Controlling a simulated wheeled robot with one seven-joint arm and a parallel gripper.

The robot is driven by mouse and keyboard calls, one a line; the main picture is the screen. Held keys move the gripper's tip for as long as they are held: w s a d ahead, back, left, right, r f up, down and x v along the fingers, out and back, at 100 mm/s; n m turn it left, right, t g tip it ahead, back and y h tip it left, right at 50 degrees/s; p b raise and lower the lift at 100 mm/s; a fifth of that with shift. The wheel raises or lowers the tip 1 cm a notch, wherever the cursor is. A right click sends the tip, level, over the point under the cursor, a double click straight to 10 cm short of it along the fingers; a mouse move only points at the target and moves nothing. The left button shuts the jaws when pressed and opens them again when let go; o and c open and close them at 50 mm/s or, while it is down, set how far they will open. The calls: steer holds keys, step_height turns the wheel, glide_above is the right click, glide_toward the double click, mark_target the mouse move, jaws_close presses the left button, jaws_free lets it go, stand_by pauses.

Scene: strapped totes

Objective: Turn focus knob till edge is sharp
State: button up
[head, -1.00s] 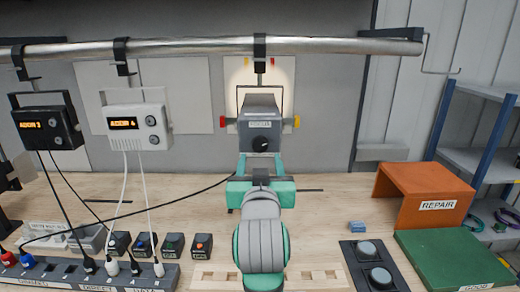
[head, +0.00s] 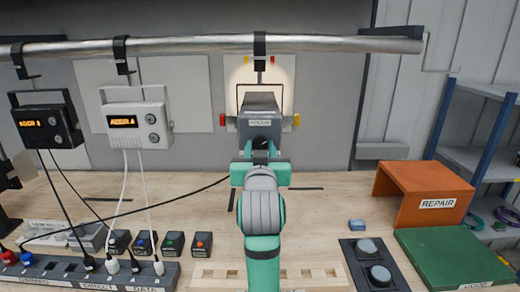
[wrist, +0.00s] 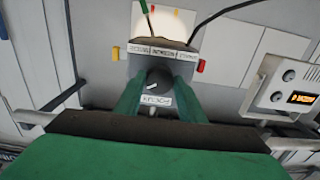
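The grey focus unit (head: 260,104) hangs from the pipe by a black bracket, with a label on its front. Its round dark focus knob (wrist: 158,80) shows in the wrist view with a white pointer mark, above a label that appears upside down. My gripper (wrist: 159,88) is open, with one green finger on each side of the knob; I cannot tell whether either touches it. In the head view my gripper (head: 261,150) is just below the unit's label and mostly covers the knob. A bright patch lights the white panel (head: 277,75) behind; its edge looks soft.
Red and yellow tabs flank the unit. A black radio (head: 45,125) and a white radio (head: 137,122) hang at left with cables. An orange repair stand (head: 424,195), green board (head: 455,258) and dark block with round knobs (head: 368,247) occupy the right. The bench between is mostly clear.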

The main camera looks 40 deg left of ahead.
steer(key=shift+m, duration=2)
steer(key=o, duration=1)
steer(key=shift+o, duration=0.2)
steer(key=v, duration=1)
steer(key=shift+s+d, duration=0.2)
steer(key=shift+s, duration=0.15)
